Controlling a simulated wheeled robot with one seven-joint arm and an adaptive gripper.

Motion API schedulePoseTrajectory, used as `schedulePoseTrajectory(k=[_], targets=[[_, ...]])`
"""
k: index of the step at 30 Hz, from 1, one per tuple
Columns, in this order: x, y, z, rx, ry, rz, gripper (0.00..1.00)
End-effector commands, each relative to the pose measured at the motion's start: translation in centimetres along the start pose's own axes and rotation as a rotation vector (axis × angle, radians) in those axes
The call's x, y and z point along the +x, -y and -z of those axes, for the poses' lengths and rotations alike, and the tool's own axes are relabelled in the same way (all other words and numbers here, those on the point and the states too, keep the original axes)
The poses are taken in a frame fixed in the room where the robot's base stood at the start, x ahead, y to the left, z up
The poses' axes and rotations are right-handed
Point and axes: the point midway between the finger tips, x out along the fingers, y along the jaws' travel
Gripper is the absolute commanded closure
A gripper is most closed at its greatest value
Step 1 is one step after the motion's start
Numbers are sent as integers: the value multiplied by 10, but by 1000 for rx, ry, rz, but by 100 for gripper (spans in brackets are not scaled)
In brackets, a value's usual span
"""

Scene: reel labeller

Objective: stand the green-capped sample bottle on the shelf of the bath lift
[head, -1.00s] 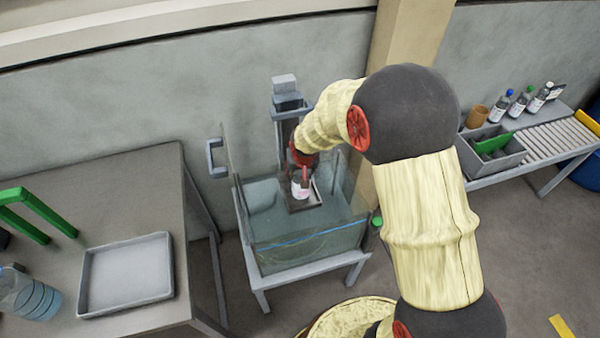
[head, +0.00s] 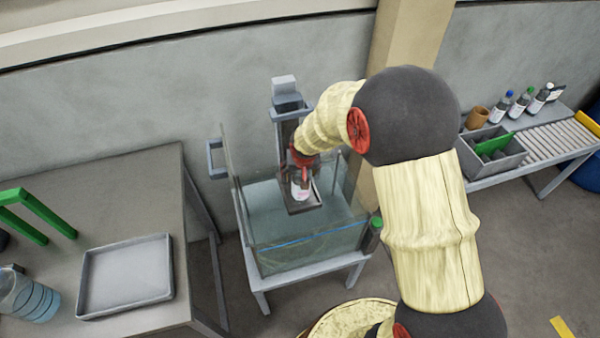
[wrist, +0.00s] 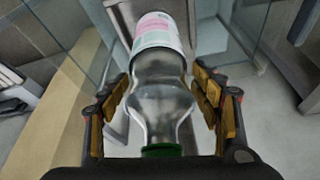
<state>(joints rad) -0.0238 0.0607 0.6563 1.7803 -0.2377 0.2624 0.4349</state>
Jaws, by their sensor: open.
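The sample bottle (head: 301,190), with a white and pink label, stands on the dark shelf (head: 303,208) of the bath lift (head: 287,105), as far as the head view shows. In the wrist view the clear bottle (wrist: 163,100) points its green cap (wrist: 162,151) towards my palm. My gripper (head: 301,168) is over the bottle from above and hides its top in the head view. Its fingers (wrist: 162,88) are open on either side of the bottle's neck and shoulder, with gaps visible. The bottle's base is out of the wrist view.
The glass-walled water bath (head: 310,248) surrounds the shelf on a pale stand. A grey tray (head: 125,275) lies on the left table. The right bench holds a grey bin (head: 490,152) and several bottles. A beige pillar (head: 410,40) stands behind my arm.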

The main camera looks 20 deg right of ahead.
Motion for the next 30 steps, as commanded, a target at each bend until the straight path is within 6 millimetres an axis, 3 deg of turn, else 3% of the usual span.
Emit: schedulePoseTrajectory(k=[5, 18, 26, 29, 30], targets=[[-13, 0, 3, 0, -3, 1, 36], [-99, 0, 3, 0, -3, 1, 36], [-124, 0, 2, -1, -2, 1, 36], [-146, -3, 1, -7, -12, 1, 36], [-162, -5, 0, -12, -18, 2, 36]])
